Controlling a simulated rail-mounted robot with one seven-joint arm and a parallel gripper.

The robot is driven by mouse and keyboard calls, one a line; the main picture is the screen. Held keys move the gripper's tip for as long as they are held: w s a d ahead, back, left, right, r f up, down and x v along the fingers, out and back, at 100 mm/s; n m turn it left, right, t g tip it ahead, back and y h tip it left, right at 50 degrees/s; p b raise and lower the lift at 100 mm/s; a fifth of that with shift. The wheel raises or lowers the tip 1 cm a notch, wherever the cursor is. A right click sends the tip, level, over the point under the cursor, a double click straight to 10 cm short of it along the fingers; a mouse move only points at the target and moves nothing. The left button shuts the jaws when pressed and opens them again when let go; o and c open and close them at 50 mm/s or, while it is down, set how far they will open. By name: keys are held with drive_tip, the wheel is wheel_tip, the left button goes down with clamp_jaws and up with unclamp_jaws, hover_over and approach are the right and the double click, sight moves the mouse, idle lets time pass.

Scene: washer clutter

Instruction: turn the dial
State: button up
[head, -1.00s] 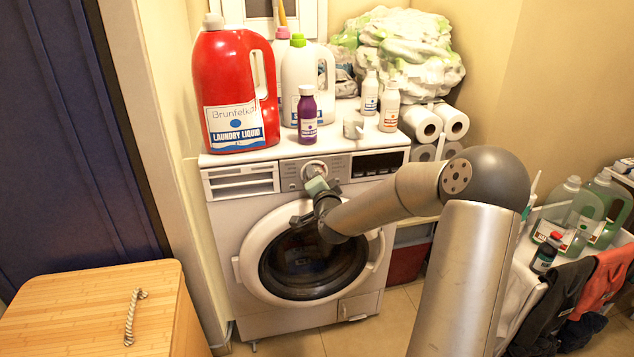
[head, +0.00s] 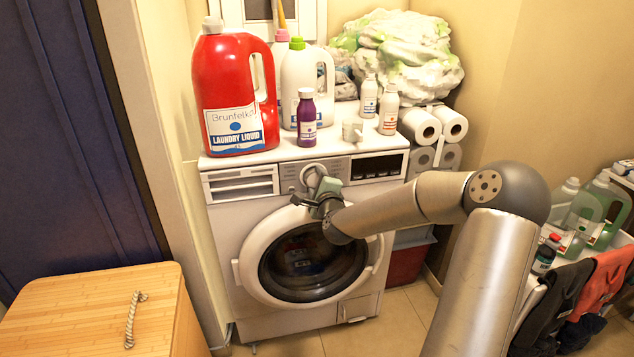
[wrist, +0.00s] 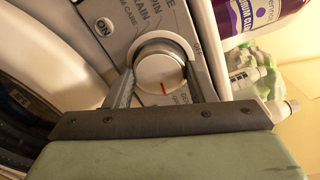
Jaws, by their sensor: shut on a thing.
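The dial (wrist: 160,70) is a round silver knob with a red mark on the washer's control panel. In the wrist view the two fingers of my gripper (wrist: 158,85) stand on either side of it, closed on its rim. The red mark points toward the lower edge of the picture. In the head view my gripper (head: 322,184) is at the panel and partly hides the dial (head: 313,174). The washer (head: 225,240) is white with a round dark door (head: 310,262) below the panel.
On the washer top stand a red laundry liquid jug (head: 222,90), a purple bottle (head: 306,115), a white jug (head: 300,75) and small white bottles (head: 388,110). Paper rolls (head: 420,125) are stacked at right. A wooden cabinet (head: 80,310) stands at front left.

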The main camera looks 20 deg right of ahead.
drive_tip(key=shift+m, duration=0.7)
drive_tip(key=o, duration=1)
drive_tip(key=v, duration=1.7)
drive_tip(key=shift+s+p, duration=0.3)
drive_tip(key=shift+p, duration=0.05)
